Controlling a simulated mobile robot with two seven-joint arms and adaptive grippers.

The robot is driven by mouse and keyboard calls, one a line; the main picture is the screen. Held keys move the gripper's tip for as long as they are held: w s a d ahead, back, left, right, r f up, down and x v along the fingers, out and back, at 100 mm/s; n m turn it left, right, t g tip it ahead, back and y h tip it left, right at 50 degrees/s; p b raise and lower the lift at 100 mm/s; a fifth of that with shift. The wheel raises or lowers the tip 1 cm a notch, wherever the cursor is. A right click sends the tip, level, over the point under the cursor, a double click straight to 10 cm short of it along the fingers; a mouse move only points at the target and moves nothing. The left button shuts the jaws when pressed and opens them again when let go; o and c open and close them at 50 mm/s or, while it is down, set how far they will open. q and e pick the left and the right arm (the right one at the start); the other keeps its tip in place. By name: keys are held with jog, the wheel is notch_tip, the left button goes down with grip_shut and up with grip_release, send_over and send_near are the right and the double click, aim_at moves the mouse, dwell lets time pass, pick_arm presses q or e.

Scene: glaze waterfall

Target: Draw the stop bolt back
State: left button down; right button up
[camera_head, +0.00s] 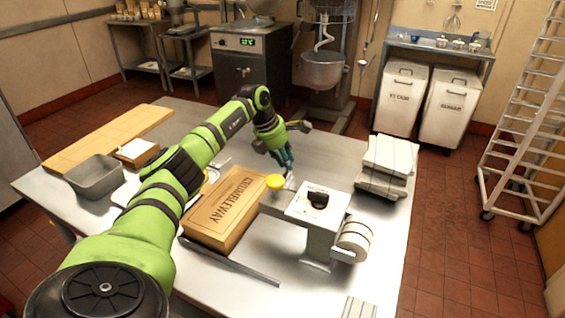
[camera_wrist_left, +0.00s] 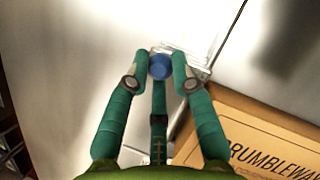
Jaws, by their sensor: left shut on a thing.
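A blue round knob (camera_wrist_left: 160,67), which looks like the end of the stop bolt, sits between the fingertips of my left gripper (camera_wrist_left: 160,72) in the wrist view. A pale, partly clear bracket (camera_wrist_left: 193,62) shows just behind it. In the head view my left gripper (camera_head: 287,160) reaches down at the far side of a white machine (camera_head: 316,230) with a black dial (camera_head: 318,200). The gripper is shut on the blue knob. The knob and the bolt's shaft are hidden there by the fingers. My right gripper is out of view.
A CRUMBLEWAY box (camera_head: 224,208) lies left of the machine. Stacked pale packs (camera_head: 388,165) lie right. A grey tin (camera_head: 95,174) and long board (camera_head: 108,138) are at the left. The steel table's far middle (camera_head: 335,152) is clear.

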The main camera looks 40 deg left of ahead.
pick_arm(q)
jog(key=shift+w+r, duration=0.15)
jog(key=c, duration=1.1)
grip_release()
jog(key=shift+c, duration=0.2)
jog(key=shift+o, duration=0.5)
jog(key=shift+w, duration=0.15)
jog(key=v, duration=1.1)
jog(key=shift+s+a+r, duration=0.15)
jog(key=shift+s+r, duration=0.1)
jog(key=shift+r, duration=0.05)
